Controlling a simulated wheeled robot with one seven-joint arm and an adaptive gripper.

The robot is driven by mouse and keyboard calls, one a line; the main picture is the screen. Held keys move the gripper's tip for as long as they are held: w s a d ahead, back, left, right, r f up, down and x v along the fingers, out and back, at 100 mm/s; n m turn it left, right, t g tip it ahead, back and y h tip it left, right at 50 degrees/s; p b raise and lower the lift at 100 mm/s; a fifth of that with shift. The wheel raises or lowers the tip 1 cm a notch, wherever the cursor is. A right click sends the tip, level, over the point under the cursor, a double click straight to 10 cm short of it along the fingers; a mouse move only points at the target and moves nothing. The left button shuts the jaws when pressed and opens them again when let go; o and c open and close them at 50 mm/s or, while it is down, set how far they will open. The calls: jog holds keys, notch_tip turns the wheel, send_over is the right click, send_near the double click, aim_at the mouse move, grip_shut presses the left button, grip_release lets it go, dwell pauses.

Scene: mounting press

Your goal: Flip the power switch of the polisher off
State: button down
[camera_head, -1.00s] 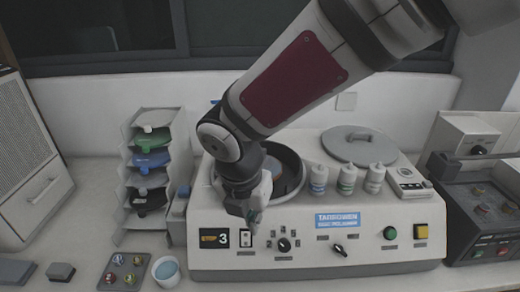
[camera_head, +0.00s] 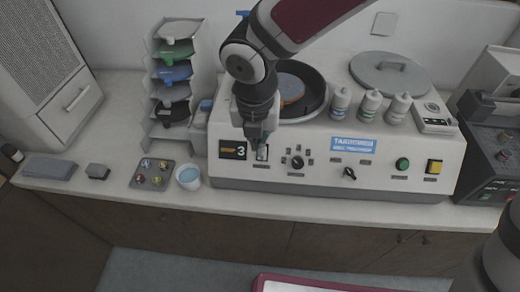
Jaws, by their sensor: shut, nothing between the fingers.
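The polisher (camera_head: 375,175) is a white machine on the counter, with a blue label, knobs, a green button and a yellow button on its front panel. Its power switch (camera_head: 262,153) is a small rocker in a pale plate to the right of a dark display reading 3. My gripper (camera_head: 262,139) is shut and empty, pointing down at the upper part of the switch plate. The gripper partly covers the switch, so its position and any touch cannot be told.
Three white bottles (camera_head: 370,106) and a round grey lid (camera_head: 390,73) sit on top of the polisher. A rack of coloured discs (camera_head: 172,75), a cup (camera_head: 188,177) and a small sample tray (camera_head: 152,175) stand to the left. A dark machine (camera_head: 490,135) is at the right.

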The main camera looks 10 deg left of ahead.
jog(key=shift+w+a+f, duration=0.1)
jog(key=shift+w+f, duration=0.65)
jog(key=shift+f, duration=0.75)
jog(key=shift+w+f, duration=0.8)
jog(key=shift+f, duration=0.75)
jog(key=shift+w+a+f, duration=0.1)
jog(key=shift+w+f, duration=0.65)
jog(key=shift+f, duration=0.75)
jog(key=shift+w, duration=0.15)
jog(key=shift+w+f+b, duration=0.15)
jog(key=shift+w+b, duration=0.3)
jog(key=shift+b, duration=0.05)
jog(key=shift+s, duration=0.1)
jog(key=shift+r, duration=0.2)
jog(key=shift+r+p, duration=0.5)
jog(key=shift+r, duration=0.2)
